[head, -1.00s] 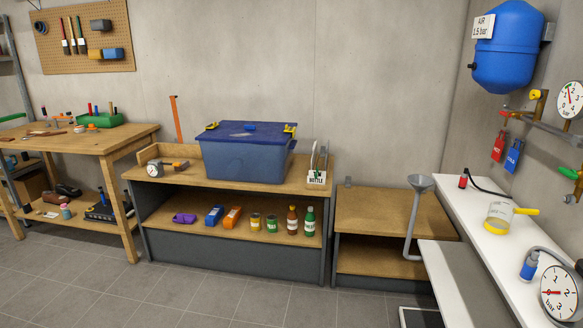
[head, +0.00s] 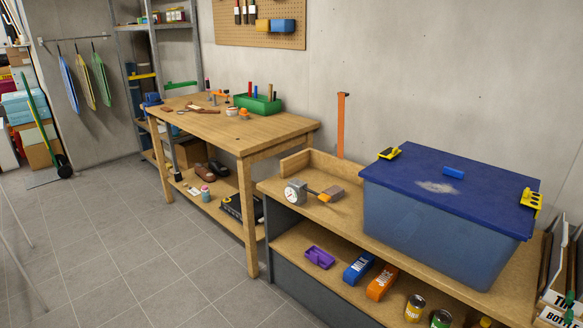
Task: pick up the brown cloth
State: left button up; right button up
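I cannot make out a brown cloth for certain in the head view. Three cloth-like pieces hang from a wall rail (head: 75,39) at the far left: a blue one (head: 67,78), a yellowish-tan one (head: 84,82) and a green one (head: 101,77). A small brown item (head: 204,173) lies on the lower shelf of the wooden workbench, too small to identify. Neither of my grippers is in view.
The workbench (head: 235,130) stands mid-picture, with a green tool tray (head: 258,106) on it. A shelf unit with a blue lidded bin (head: 440,225) stands at right. A green hand truck (head: 42,125) is far left. The tiled floor (head: 110,235) before the bench is clear.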

aim_at(336, 192)
jog(key=i+j, duration=0.15)
jog(key=i, duration=0.5)
jog(key=i+j, duration=0.15)
jog(key=i, duration=0.5)
